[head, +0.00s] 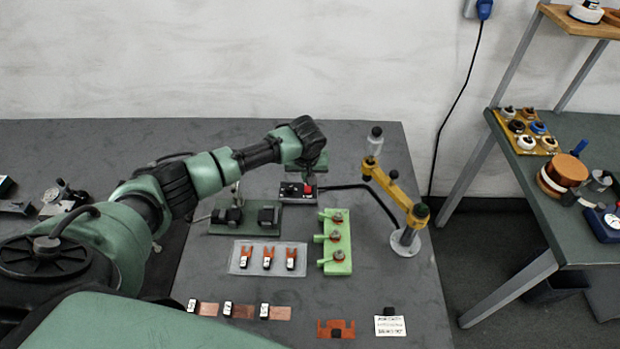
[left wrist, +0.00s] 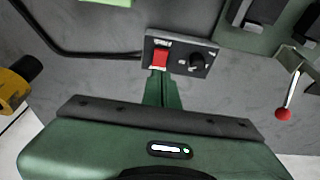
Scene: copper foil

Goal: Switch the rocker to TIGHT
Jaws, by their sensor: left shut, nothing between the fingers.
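A small black control box (head: 291,190) lies on the grey table, with a red rocker (head: 308,189) at its right end and a dark knob beside it. In the left wrist view the red rocker (left wrist: 160,59) sits between small white labels, too small to read, and the knob (left wrist: 197,60) is to its right. My left gripper (head: 308,178) is above the rocker end of the box. In the left wrist view its shut, empty fingers (left wrist: 158,78) point at the rocker's edge; I cannot tell whether they touch it. My right gripper is not in view.
A black cable (head: 360,187) runs from the box to the right. A yellow jointed arm on a stand (head: 395,190) is right of it. A green block with bolts (head: 337,240), a clear tray (head: 245,268) and a green fixture plate (head: 270,228) lie in front.

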